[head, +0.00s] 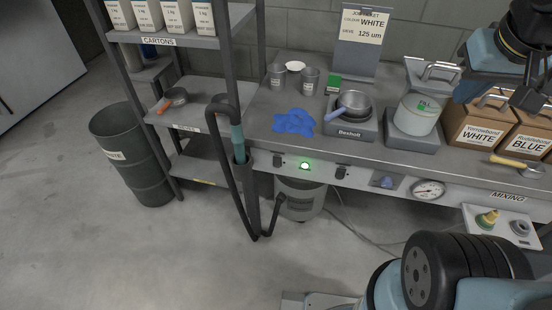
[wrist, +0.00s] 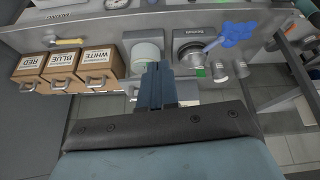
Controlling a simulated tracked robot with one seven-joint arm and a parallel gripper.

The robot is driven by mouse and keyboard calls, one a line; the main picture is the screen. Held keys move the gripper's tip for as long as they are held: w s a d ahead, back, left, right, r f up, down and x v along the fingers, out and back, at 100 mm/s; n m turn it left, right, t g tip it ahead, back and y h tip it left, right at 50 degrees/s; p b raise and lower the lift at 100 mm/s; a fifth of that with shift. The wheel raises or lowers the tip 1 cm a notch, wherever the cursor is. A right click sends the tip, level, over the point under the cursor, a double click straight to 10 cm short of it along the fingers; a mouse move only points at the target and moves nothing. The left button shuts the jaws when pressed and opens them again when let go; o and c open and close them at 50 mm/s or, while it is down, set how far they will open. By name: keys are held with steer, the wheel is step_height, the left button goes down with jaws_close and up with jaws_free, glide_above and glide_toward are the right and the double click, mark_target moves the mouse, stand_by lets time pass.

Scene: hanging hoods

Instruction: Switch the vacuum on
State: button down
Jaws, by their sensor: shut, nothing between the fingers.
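The vacuum (head: 302,203) appears to be the grey drum on the floor under the bench. A black hose (head: 222,150) with a teal nozzle (head: 238,142) hangs in a holder beside it. On the bench's front panel a round button (head: 304,166) glows green, with small black fittings either side; I cannot read any label there. My gripper (wrist: 156,72) is shut and empty in the wrist view, its fingers over the bench region between the filling pot (wrist: 146,55) and the scale. It is well apart from the green button. The wrist view does not clearly show the button.
The bench carries a blue cloth-like heap (head: 294,122), a pan on a scale (head: 350,131), metal cups and a lidded pot (head: 416,114). Cartons labelled WHITE (head: 479,130) and BLUE stand right. A gauge (head: 428,190) sits on the front panel. A shelf rack and bin (head: 131,155) stand left.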

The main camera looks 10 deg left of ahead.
steer(key=w+a+f+n+g+h, duration=0.1)
steer(key=w+a+f+n+h, duration=0.3)
steer(key=w+f+n, duration=0.3)
steer(key=w+a+f+n+g+h, duration=0.1)
steer(key=w+a+f+n+h, duration=0.3)
steer(key=f+n, duration=0.3)
steer(key=w+a+f+n+t, duration=0.3)
steer(key=a+f+n+t, duration=0.3)
steer(key=a+f, duration=0.55)
steer(key=s+a+f+n+t+y, duration=0.2)
steer(key=s+a+f+n+y, duration=0.1)
steer(key=a+f+n, duration=0.4)
steer(key=s+a+f+n+t+y, duration=0.2)
steer(key=s+a+f+n+y, duration=0.2)
steer(key=a+f, duration=0.5)
step_height(320, 180, down, 2)
steer(key=s+n, duration=0.2)
steer(key=n, duration=0.1)
steer(key=shift+s+f+n, duration=0.15)
steer(key=shift+s+n, duration=0.15)
